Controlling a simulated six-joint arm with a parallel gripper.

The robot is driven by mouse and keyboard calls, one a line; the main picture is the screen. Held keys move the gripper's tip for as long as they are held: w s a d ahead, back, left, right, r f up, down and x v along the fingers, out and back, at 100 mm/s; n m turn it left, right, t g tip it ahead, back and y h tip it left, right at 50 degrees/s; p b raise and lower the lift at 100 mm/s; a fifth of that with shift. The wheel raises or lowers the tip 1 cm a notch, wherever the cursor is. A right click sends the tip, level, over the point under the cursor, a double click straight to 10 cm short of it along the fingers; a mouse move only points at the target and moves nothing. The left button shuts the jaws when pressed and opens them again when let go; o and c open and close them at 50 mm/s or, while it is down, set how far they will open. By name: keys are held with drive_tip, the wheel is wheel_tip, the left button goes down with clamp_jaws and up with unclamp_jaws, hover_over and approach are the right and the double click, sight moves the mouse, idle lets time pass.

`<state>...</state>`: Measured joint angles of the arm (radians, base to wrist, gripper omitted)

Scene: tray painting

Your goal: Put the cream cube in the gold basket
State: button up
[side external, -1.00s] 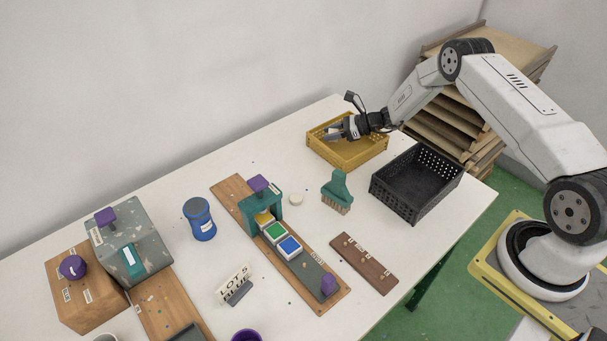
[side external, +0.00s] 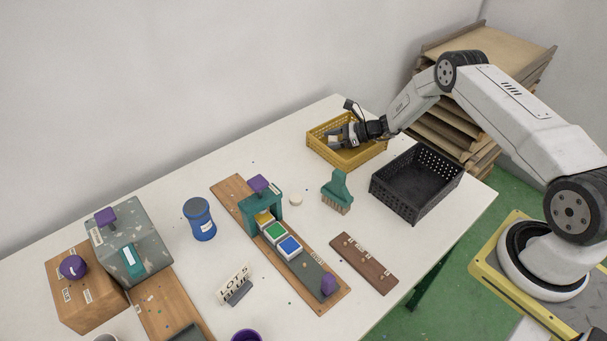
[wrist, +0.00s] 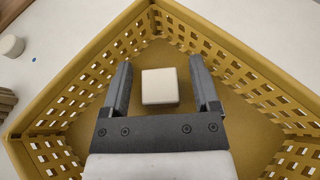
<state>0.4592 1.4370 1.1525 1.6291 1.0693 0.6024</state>
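The gold basket (side external: 372,153) stands at the back of the table, and its lattice walls (wrist: 240,50) surround the wrist view. The cream cube (wrist: 160,86) is inside the basket, on its floor as far as I can tell. My gripper (wrist: 160,64) is open, with one finger on each side of the cube and a visible gap on both sides. In the side view my gripper (side external: 338,142) reaches down into the basket, and I cannot make out the cube there.
A black basket (side external: 416,183) stands to the right of the gold one. A teal brush (side external: 338,192) and a small pale round piece (side external: 296,201) are in front. A wooden board (side external: 230,192) holds coloured blocks (side external: 278,232). A blue container (side external: 200,219) stands left.

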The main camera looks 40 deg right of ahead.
sight(333, 138)
drive_tip(key=shift+r, duration=0.2)
drive_tip(key=v, duration=0.5)
drive_tip(key=shift+d, duration=0.1)
wheel_tip(333, 138, up, 5)
drive_tip(key=shift+r, duration=0.95)
